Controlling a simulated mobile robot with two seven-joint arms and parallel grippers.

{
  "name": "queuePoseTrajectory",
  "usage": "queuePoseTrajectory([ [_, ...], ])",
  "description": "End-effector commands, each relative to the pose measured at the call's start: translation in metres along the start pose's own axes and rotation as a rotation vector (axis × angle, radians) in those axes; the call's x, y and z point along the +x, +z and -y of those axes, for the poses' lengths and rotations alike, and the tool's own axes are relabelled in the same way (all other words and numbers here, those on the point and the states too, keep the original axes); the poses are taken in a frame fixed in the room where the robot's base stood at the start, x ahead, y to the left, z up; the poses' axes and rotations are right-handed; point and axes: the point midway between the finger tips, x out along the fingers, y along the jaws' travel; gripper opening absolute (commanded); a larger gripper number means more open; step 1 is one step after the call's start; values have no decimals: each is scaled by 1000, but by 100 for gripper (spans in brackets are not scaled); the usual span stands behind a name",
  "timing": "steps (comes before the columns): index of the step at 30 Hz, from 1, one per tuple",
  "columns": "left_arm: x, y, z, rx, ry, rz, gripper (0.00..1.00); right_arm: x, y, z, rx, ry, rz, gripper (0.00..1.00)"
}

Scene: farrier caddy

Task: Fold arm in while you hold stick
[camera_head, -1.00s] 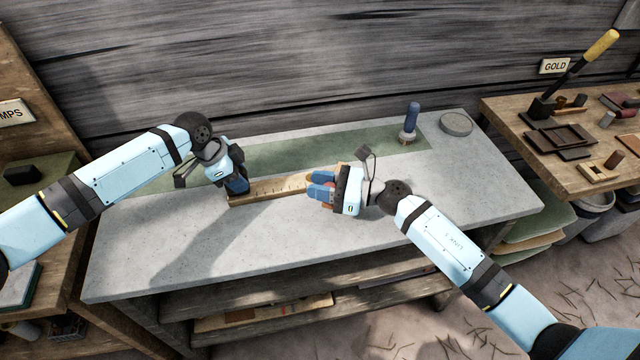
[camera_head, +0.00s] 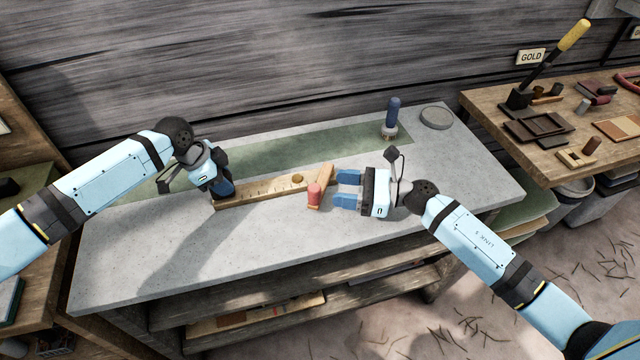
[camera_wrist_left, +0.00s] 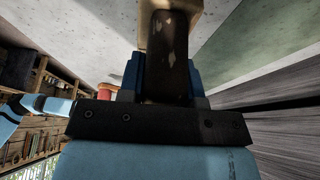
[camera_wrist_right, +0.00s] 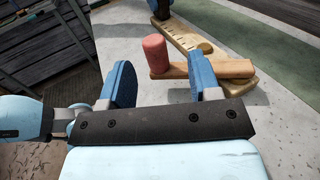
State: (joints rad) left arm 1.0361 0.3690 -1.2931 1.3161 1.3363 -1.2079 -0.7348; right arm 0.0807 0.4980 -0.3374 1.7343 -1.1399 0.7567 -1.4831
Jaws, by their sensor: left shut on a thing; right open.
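A pale wooden stick (camera_head: 258,191) with dark marks lies along the grey bench top. My left gripper (camera_head: 222,188) is shut on its left end; the left wrist view shows a dark brown part (camera_wrist_left: 168,60) between the fingers. A wooden arm (camera_head: 323,182) with a red knob (camera_head: 314,194) crosses the stick's right end at an angle, knob towards the bench front. My right gripper (camera_head: 346,190) is open and empty just right of the arm, fingers pointing at it. The right wrist view shows the arm (camera_wrist_right: 222,69) beyond the fingertips, apparently clear of them.
A green mat strip (camera_head: 300,150) runs along the back of the bench. A blue-handled brush (camera_head: 392,118) and a round grey dish (camera_head: 436,118) stand at the back right. The bench front (camera_head: 190,250) is bare. A side table (camera_head: 480,100) at right holds trays and blocks.

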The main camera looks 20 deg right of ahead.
Motion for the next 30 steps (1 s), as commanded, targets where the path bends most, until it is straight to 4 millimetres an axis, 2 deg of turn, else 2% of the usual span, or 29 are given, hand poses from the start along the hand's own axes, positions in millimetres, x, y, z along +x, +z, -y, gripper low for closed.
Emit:
queuePoseTrajectory([
  [3,2,3,0,-4,1,5,0,-18,-1,-1,0,0,-1,57],
  [9,2,3,0,-4,0,6,0,-32,0,0,-1,0,0,57],
  [30,1,4,1,-4,-2,6,0,-32,0,0,-1,0,0,57],
])
